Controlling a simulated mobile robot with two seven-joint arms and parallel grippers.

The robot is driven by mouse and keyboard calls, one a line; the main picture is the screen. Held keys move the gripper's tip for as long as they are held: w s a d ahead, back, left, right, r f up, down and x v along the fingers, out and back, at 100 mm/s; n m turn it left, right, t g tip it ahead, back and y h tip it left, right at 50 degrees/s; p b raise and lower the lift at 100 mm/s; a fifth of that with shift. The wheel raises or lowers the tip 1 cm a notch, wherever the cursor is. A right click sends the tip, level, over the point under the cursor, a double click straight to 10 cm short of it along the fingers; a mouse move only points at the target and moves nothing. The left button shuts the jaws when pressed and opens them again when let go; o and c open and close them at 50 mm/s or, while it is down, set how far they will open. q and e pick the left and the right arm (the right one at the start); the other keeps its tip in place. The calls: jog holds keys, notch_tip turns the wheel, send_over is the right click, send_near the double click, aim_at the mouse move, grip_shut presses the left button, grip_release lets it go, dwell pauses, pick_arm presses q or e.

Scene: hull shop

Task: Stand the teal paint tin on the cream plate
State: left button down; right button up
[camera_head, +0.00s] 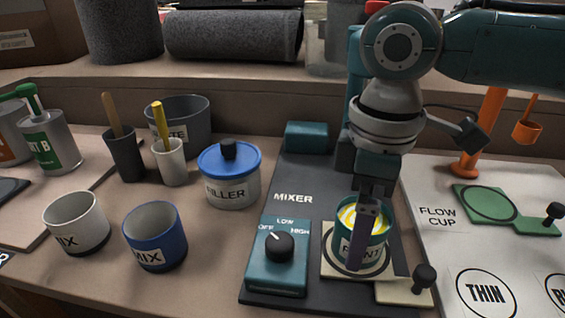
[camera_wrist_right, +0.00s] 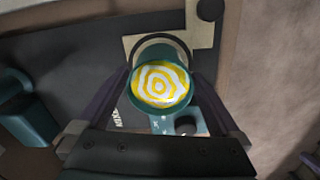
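The teal paint tin (camera_head: 346,245) is upright, with a yellow and white swirl of paint showing in its open top. It is over the ringed middle of the cream plate (camera_head: 392,264) on the mixer; I cannot tell whether its base touches the plate. My right gripper (camera_head: 366,235) points down with a finger on either side of the tin, and one finger hides part of its label. In the right wrist view the tin (camera_wrist_right: 160,85) fills the space between the fingers, which look closed on it. The plate (camera_wrist_right: 199,36) shows behind it. My left gripper is out of view.
The mixer's dial box (camera_head: 277,262) is just left of the plate, and a black-knobbed lever (camera_head: 425,276) is at its right front corner. A filler jar (camera_head: 229,177) and a blue mix cup (camera_head: 155,238) stand left. The flow cup board (camera_head: 440,250) lies right.

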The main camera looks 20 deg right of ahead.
notch_tip(320, 180, up, 11)
jog(key=p, duration=0.5)
jog(key=s+a+f+t+y, duration=0.1)
jog(key=s+a+f+y, duration=0.1)
jog(key=s+a, duration=0.3)
jog(key=s+a+f+t+y, duration=0.1)
jog(key=s+a+f, duration=0.15)
jog(key=a, duration=0.35)
jog(key=s+d+f+m+t+h, duration=0.1)
jog(key=s+d+m+h, duration=0.1)
jog(key=s+d+m, duration=0.5)
jog(key=shift+s+d+f+h, duration=0.3)
jog(key=shift+s+d, duration=0.2)
jog(key=shift+s, duration=0.35)
